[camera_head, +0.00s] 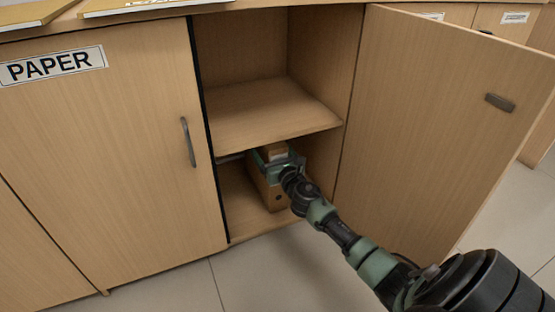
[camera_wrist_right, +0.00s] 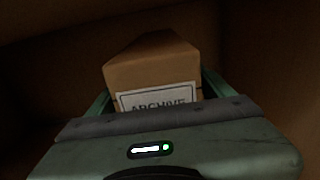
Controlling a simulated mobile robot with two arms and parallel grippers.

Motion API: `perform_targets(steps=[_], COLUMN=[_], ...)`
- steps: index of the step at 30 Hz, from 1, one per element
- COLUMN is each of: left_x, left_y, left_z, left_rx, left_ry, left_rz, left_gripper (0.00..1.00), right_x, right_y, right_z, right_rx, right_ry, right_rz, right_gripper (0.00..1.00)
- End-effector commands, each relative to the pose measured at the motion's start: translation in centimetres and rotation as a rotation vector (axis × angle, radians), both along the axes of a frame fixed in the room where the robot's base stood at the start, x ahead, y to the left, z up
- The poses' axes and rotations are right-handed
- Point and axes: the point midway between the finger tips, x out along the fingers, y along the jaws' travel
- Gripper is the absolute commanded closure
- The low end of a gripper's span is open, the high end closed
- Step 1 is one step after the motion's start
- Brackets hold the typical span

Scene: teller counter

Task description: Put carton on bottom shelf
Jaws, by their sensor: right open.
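The carton (camera_head: 271,191) is a brown box standing upright on the bottom shelf (camera_head: 237,207) of the open cabinet. In the right wrist view the carton (camera_wrist_right: 152,72) shows a white label reading "ARCHIVE", partly cut off by the gripper body. My right gripper (camera_head: 268,158) reaches into the lower compartment at the carton's upper part. Its jaws are open, with green fingers on both sides of the carton; contact cannot be made out. My left gripper is not in view.
The middle shelf (camera_head: 262,115) above is empty and lies close over my right gripper. The cabinet door (camera_head: 430,120) stands open to the right of my arm. A closed door labelled "PAPER" (camera_head: 100,160) is on the left.

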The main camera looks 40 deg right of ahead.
Motion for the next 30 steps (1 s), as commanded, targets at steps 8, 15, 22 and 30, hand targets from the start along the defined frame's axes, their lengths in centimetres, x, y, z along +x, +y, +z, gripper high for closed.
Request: perform_targets(steps=[8,15,22,30], left_x=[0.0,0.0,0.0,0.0], left_y=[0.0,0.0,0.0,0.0], left_z=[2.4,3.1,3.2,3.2], left_rx=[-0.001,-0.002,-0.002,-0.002], left_ry=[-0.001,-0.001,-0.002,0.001], left_rz=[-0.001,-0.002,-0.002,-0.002], left_gripper=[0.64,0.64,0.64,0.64], right_x=[-5.5,-9.5,-10.9,-10.9], right_y=[1.3,2.3,2.6,2.6], right_z=[0.2,0.1,0.1,0.1], right_rx=[0.001,0.001,-0.001,0.001], right_ry=[0.004,0.002,0.000,0.000], right_rz=[-0.001,-0.002,-0.001,0.000], right_gripper=[0.18,0.18,0.18,0.18])
